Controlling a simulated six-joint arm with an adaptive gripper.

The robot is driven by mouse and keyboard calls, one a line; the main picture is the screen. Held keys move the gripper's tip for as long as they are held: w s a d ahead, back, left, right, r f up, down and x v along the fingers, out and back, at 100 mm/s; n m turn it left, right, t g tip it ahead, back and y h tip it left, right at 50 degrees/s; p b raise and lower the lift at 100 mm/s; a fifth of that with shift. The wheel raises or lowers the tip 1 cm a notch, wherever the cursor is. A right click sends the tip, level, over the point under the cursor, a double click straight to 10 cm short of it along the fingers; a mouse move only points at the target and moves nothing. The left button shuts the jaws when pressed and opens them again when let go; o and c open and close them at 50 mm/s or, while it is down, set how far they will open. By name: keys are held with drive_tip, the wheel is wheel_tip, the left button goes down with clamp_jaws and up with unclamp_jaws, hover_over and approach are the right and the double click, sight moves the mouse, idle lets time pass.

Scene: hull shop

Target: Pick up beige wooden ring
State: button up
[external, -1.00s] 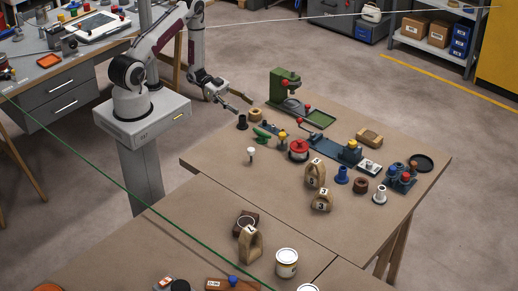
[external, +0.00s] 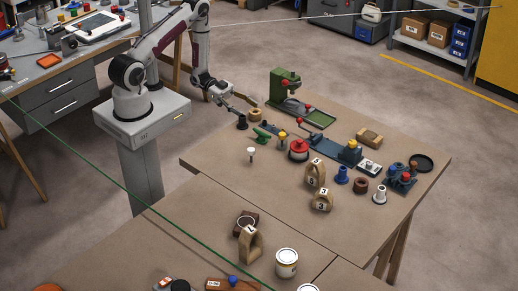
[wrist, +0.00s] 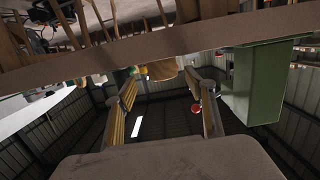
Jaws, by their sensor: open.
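The beige wooden ring (external: 255,114) lies flat on the brown table near its far left edge, beside a small black cup-like part (external: 242,123). In the wrist view a beige piece (wrist: 162,70), probably the ring, shows beyond and between the fingertips, partly cut off by the table edge. My gripper (external: 247,105) is open and empty, low and just to the left of the ring in the external view. In the wrist view its two fingers (wrist: 163,85) are spread apart. I cannot tell whether a finger touches the ring.
A green press (external: 285,88) stands just behind the ring and shows large at right in the wrist view (wrist: 265,85). A green part (external: 262,134) and a red-topped round part (external: 298,149) stand nearby in front.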

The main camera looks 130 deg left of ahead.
sight(255, 113)
idle(0.3)
drive_tip(key=shift+w+a+f, duration=0.15)
drive_tip(key=shift+w+f, duration=0.05)
drive_tip(key=shift+w, duration=1.1)
drive_tip(key=shift+w+a+f, duration=0.1)
drive_tip(key=shift+w+f, duration=0.1)
drive_tip(key=shift+w, duration=1.1)
drive_tip(key=c, duration=1.2)
